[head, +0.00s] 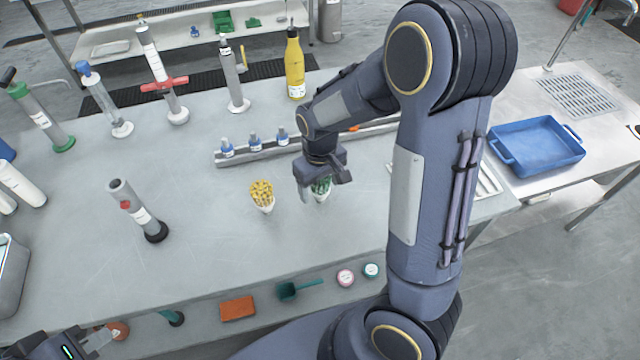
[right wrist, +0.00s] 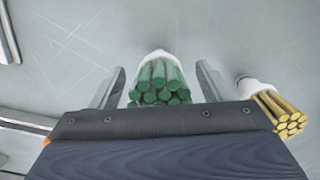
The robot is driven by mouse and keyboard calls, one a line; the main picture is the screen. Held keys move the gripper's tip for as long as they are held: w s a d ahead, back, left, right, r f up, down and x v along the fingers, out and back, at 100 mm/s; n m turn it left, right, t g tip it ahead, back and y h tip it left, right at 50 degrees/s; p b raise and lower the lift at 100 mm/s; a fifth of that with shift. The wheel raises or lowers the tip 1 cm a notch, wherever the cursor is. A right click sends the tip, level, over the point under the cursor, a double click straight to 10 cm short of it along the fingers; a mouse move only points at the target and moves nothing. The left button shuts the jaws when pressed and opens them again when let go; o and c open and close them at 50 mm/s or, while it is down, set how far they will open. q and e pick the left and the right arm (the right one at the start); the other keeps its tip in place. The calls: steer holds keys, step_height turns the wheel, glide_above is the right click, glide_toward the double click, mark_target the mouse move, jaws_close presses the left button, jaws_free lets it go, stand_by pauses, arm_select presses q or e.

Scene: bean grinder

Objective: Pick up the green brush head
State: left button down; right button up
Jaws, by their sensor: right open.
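The green brush head (head: 321,188) stands on the grey table in the head view, partly hidden by my right gripper (head: 322,192). In the right wrist view the green brush head (right wrist: 158,82) shows as a bundle of green rods in a white cup. It sits between the two open fingers of my right gripper (right wrist: 160,88), with a gap on each side. A yellow brush head (head: 262,195) stands just left of it in the head view. It also shows at the right in the right wrist view (right wrist: 284,112). My left gripper (head: 92,342) is at the lower left corner, far from the brush heads.
A metal rack with several small blue-capped bottles (head: 255,143) lies behind the brush heads. A grey cylinder (head: 138,210) on a dark base stands at the left. A yellow bottle (head: 294,65) stands at the back, a blue tray (head: 537,147) at the right.

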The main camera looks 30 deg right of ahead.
steer(key=c, duration=1.1)
steer(key=shift+o, duration=0.2)
